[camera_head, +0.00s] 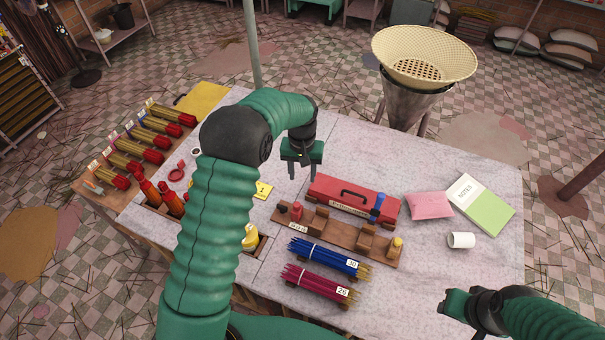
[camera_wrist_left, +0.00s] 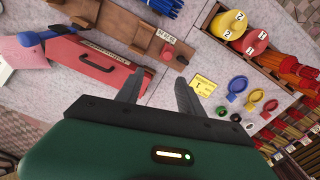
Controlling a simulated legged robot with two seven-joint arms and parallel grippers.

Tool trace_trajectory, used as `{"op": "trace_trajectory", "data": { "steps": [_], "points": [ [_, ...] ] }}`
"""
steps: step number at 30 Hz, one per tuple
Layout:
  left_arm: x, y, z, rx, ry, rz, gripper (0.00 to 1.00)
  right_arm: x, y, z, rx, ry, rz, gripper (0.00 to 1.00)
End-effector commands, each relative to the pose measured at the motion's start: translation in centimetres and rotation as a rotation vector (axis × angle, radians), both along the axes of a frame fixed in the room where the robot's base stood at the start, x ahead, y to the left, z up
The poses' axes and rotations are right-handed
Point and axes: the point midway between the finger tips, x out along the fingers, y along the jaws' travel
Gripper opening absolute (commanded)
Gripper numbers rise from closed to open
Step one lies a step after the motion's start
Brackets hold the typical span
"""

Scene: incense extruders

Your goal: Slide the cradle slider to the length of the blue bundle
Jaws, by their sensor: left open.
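The wooden cradle (camera_head: 340,234) lies on the table with upright blocks, a red knob (camera_head: 296,211) at its left end and a yellow knob (camera_head: 397,243) near its right end. I cannot tell for sure which block is the slider. The blue bundle (camera_head: 326,257), tagged 30, lies in front of the cradle, roughly parallel to it. My left gripper (camera_head: 302,173) is open and empty, above the table behind the cradle's left end. In the left wrist view, the cradle (camera_wrist_left: 122,24) is beyond the open fingers (camera_wrist_left: 157,88). My right gripper (camera_head: 456,304) is at lower right, its jaws unclear.
A red toolbox (camera_head: 350,196) stands just behind the cradle. A magenta bundle (camera_head: 318,284), tagged 26, lies in front of the blue one. A pink pouch (camera_head: 430,205), notes pad (camera_head: 480,204) and white cup (camera_head: 461,240) are at right. Red-capped extruders (camera_head: 170,204) stand left.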

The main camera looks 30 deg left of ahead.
Motion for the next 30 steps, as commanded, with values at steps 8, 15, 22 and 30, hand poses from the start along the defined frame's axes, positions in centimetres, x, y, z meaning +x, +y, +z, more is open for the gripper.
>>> {"op": "trace_trajectory", "data": {
  "steps": [8,15,22,30],
  "points": [
    [0.0,0.0,2.8,0.000,-0.001,0.000,0.45,0.0,0.0,2.1,0.000,0.000,0.000,0.35],
    [0.0,0.0,4.4,0.000,-0.001,0.000,0.45,0.0,0.0,3.3,0.000,0.000,0.000,0.35],
    [0.0,0.0,4.2,0.000,0.000,0.000,0.45,0.0,0.0,3.2,0.000,0.000,0.000,0.35],
    [0.0,0.0,4.3,0.000,-0.001,0.000,0.45,0.0,0.0,3.3,0.000,0.000,0.000,0.35]
  ]
}}
